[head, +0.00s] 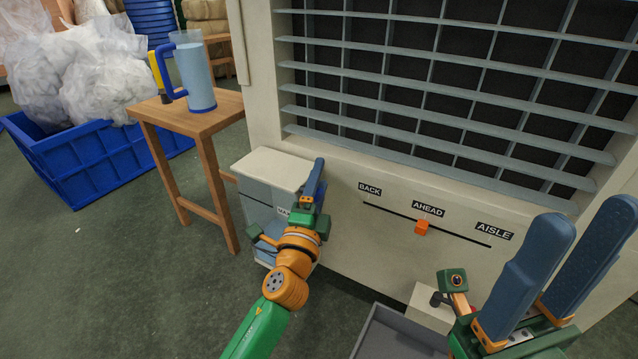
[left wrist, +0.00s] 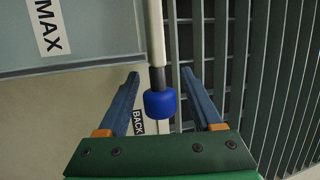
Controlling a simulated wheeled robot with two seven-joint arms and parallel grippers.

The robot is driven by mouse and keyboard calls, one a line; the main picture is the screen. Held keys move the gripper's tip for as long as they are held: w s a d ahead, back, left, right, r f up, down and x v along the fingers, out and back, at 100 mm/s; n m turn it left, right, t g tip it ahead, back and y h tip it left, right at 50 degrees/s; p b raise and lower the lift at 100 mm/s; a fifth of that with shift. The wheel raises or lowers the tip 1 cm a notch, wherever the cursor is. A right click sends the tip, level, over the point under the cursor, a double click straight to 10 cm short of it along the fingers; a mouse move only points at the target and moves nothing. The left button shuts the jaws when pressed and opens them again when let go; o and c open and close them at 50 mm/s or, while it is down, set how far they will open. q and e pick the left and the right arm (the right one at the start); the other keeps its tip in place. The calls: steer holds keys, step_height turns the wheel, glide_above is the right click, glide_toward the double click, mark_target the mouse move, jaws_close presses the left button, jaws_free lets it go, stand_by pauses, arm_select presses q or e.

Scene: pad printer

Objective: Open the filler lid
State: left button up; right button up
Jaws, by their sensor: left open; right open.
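The filler is a small box on the machine's left front, with a cream lid (head: 272,167) lying flat and closed on top. In the left wrist view the lid (left wrist: 154,28) shows edge-on as a pale strip. A blue knob (left wrist: 159,103) on a dark stem sticks out from its edge. My left gripper (head: 318,170) is at the lid's right front corner; in the left wrist view its open fingers (left wrist: 160,76) stand on either side of the knob, with gaps. The knob is hidden in the head view. My right gripper (head: 592,215) is open and empty at the lower right.
A wooden stand (head: 215,118) with a blue-handled jug (head: 194,75) is left of the filler. An orange slider (head: 422,228) on the panel points at AHEAD. A grey tray (head: 395,335) is below. Slats (head: 450,95) fill the machine's upper front.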

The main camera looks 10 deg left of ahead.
arm_select(q)
jaws_close()
stand_by(1.4)
